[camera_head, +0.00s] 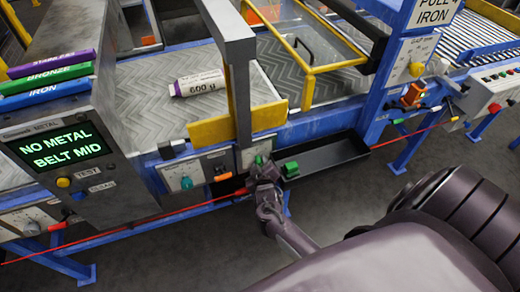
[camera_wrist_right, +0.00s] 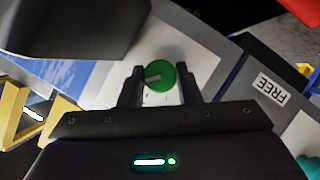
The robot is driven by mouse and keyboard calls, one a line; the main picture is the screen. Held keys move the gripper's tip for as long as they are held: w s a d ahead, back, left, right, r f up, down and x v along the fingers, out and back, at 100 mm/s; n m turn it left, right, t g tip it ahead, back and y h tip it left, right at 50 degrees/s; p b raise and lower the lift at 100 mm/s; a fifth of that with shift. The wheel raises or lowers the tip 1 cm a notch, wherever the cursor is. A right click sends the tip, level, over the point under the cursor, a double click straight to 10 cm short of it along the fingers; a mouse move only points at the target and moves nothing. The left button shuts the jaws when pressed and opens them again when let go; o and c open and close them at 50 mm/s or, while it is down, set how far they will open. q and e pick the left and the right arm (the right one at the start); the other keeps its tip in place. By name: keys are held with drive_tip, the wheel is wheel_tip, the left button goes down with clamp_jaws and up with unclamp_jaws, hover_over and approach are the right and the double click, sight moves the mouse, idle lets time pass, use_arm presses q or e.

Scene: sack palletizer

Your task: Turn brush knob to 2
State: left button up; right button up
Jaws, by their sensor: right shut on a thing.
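A round green knob (camera_wrist_right: 160,77) with a pale pointer mark sits on a light panel in the right wrist view, between the two fingers of my right gripper (camera_wrist_right: 160,92). I take it as the brush knob; the pointer lies toward the left of that picture, and I cannot read any numbers around it. In the head view, my right gripper (camera_head: 262,172) is at the front panel below the belt, shut on this knob, whose green edge (camera_head: 260,160) just shows. My left gripper is not in view.
A teal knob (camera_head: 186,183) is on the panel to the left. The display (camera_head: 60,147) reads NO METAL BELT MID.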

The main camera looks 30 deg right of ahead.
drive_tip(key=shift+f, duration=0.1)
idle(0.3)
drive_tip(key=o, duration=1)
drive_tip(key=shift+c, duration=0.2)
drive_tip(key=v, duration=0.8)
